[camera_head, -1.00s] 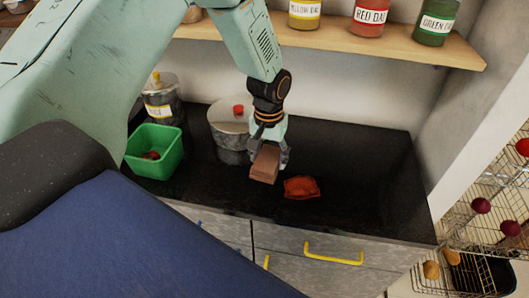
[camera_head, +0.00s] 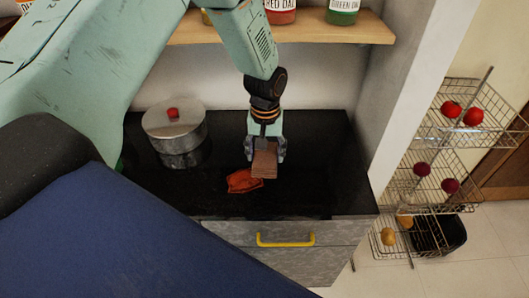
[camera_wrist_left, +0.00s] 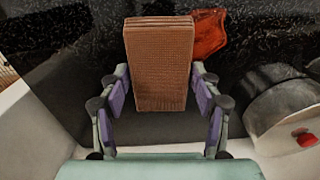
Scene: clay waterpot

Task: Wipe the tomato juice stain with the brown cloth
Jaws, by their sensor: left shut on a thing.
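The brown cloth (camera_head: 264,162) is a folded block in the jaws of my left gripper (camera_head: 265,150), over the dark counter. In the left wrist view the cloth (camera_wrist_left: 160,65) stands out between the two fingers of the gripper (camera_wrist_left: 160,95). The tomato juice stain (camera_head: 243,181) is an orange-red patch on the counter, just left of and below the cloth in the head view. In the left wrist view the stain (camera_wrist_left: 208,35) shows beside the cloth's right edge. Whether the cloth touches the counter is hard to tell. My right gripper is not in view.
A lidded metal pot (camera_head: 175,132) stands on the counter (camera_head: 320,185) to the left. A wooden shelf (camera_head: 350,30) with jars crosses above. A wire rack (camera_head: 445,165) with produce stands at the right. The counter right of the gripper is clear.

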